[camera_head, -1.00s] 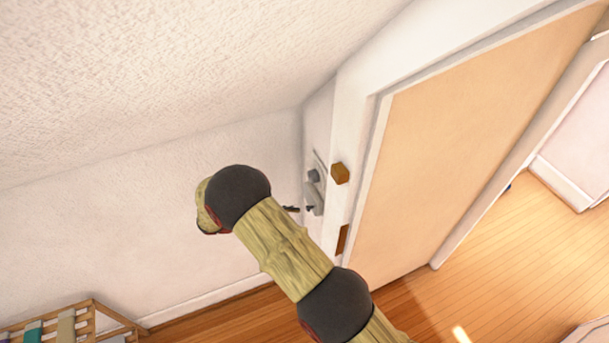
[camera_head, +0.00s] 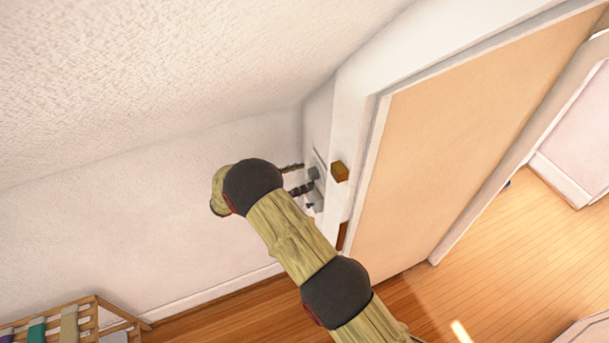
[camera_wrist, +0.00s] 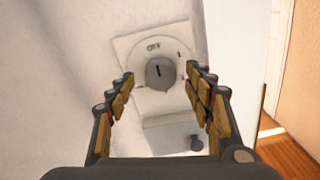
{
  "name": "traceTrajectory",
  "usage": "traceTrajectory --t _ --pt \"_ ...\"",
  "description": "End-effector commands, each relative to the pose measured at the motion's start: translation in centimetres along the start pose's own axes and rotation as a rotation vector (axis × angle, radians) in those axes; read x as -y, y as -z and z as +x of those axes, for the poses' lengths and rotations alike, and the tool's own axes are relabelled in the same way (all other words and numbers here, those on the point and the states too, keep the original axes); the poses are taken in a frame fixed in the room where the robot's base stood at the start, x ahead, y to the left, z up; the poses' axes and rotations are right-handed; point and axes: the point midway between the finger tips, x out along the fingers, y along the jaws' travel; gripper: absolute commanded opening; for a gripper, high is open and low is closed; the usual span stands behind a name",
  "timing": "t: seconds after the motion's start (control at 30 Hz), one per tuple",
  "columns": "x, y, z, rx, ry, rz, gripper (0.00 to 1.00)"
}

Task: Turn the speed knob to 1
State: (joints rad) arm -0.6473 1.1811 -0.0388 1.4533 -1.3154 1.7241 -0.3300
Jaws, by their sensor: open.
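The speed knob (camera_wrist: 160,72) is a dark grey round knob on a pale round dial (camera_wrist: 150,47) in the wrist view. Its dark pointer mark points up, near the lettering that looks like OFF. In the head view the knob (camera_head: 314,174) sits on the narrow wall beside the door frame. My gripper (camera_wrist: 160,84) is open, with one finger on each side of the knob and a visible gap to it. In the head view only parts of my dark fingers (camera_head: 300,189) show near the knob; my arm hides the rest.
A sloped ceiling (camera_head: 180,70) hangs above, and a wooden rack (camera_head: 75,322) stands at lower left.

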Motion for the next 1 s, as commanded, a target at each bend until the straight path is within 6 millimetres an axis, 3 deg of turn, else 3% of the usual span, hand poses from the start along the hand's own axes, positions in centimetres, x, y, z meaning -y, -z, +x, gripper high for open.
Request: traceTrajectory --t 0.13,0.43,1.0 --pt "0.03 -0.03 1.01 0.0 0.0 -0.001 0.52" --pt "0.04 0.02 1.19 0.0 0.0 0.0 0.52" --pt "0.03 0.01 1.17 -0.001 0.0 0.001 0.19"
